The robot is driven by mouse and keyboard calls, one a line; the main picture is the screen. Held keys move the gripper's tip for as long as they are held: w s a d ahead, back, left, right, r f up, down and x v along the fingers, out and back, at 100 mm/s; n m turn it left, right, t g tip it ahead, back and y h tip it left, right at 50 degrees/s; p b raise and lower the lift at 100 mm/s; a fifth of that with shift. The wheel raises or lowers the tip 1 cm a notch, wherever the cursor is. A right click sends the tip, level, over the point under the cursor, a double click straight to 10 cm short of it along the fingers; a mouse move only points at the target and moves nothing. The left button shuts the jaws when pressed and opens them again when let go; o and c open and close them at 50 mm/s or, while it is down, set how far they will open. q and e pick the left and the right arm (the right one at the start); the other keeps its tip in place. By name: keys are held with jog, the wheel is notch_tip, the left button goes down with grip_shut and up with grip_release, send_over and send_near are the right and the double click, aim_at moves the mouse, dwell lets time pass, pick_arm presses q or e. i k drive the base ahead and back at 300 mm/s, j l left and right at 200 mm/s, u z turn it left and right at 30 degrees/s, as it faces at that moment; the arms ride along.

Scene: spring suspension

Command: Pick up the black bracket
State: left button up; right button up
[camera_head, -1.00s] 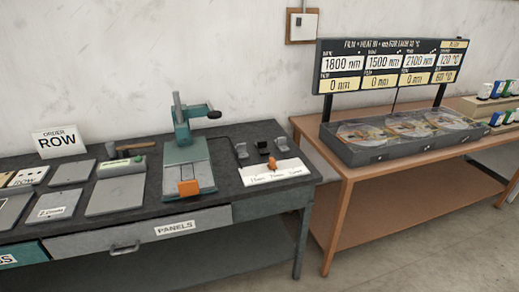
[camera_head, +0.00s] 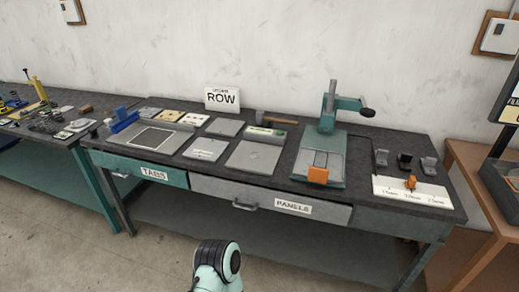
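The black bracket (camera_head: 405,160) is a small dark piece at the right end of the dark workbench (camera_head: 360,203). It stands in a row between two grey brackets, one on its left (camera_head: 381,158) and one on its right (camera_head: 429,165). A white labelled card (camera_head: 425,196) lies in front of the row, with a small orange piece (camera_head: 411,183) on it. Neither of my grippers is in view. Only a rounded part of my own arm shows at the bottom middle, well away from the brackets.
A teal press (camera_head: 330,120) with an orange block (camera_head: 318,175) stands left of the brackets. Several grey plates and a ROW sign (camera_head: 222,98) are further left. Drawers marked TABS and PANELS are under the bench top. A brown table (camera_head: 480,163) stands at the right.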

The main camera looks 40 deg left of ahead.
aim_at(404, 160)
jog(key=i+l, duration=0.45)
jog(key=l, duration=0.15)
jog(key=i+l+u, duration=0.1)
jog(key=i+l, duration=0.35)
jog(key=l, duration=0.1)
